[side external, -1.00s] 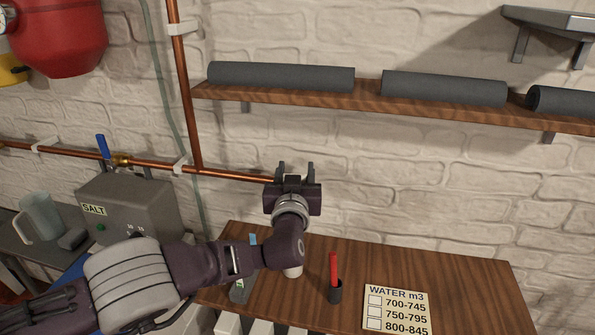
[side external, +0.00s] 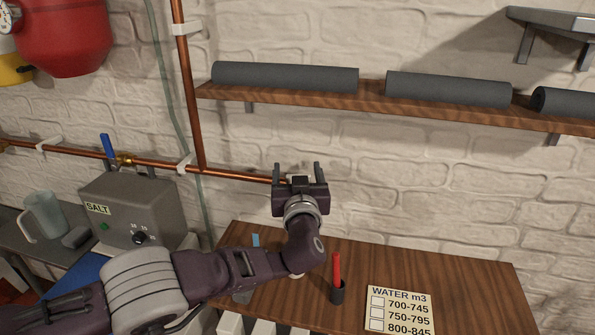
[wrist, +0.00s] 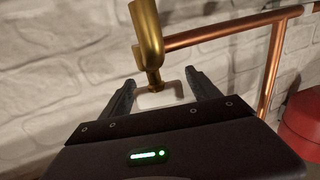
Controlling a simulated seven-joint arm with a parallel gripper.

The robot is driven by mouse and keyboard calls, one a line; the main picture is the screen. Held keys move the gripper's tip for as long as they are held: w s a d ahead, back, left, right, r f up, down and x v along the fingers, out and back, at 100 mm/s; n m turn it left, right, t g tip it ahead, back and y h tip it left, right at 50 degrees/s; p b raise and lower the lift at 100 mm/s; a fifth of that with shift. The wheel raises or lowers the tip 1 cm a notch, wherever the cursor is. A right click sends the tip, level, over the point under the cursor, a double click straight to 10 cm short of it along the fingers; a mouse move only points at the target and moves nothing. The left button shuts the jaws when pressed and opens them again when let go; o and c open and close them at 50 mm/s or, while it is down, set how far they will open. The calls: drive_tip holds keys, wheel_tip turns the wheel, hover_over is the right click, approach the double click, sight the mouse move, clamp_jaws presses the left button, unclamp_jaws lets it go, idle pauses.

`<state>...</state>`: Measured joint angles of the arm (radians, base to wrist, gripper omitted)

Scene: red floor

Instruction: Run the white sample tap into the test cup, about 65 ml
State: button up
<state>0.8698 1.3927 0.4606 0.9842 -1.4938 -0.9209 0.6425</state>
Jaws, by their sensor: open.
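The brass tap (wrist: 148,35) sits on the end of the copper pipe in the wrist view. Its white handle (wrist: 165,97) shows below the brass body, between my fingers. My gripper (wrist: 163,88) is open, with one finger on each side of the handle; I cannot tell whether either touches it. In the side view my gripper (side external: 297,169) is at the right end of the copper pipe, and hides most of the tap. I cannot make out a test cup under the tap in either view.
A grey SALT box (side external: 130,212) and a clear jug (side external: 43,215) stand at left. A shelf (side external: 430,108) with grey rolls hangs above.

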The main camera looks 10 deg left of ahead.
drive_tip(key=v, duration=0.7)
drive_tip(key=x, duration=0.4)
drive_tip(key=shift+w, duration=0.15)
drive_tip(key=c, duration=1.4)
drive_tip(key=shift+o, duration=0.2)
drive_tip(key=shift+a+r+m+h, duration=0.1)
drive_tip(key=shift+a+m+h, duration=0.05)
drive_tip(key=shift+m+h, duration=0.45)
drive_tip(key=m+h, duration=0.2)
drive_tip(key=h, duration=0.2)
drive_tip(key=shift+t, duration=0.4)
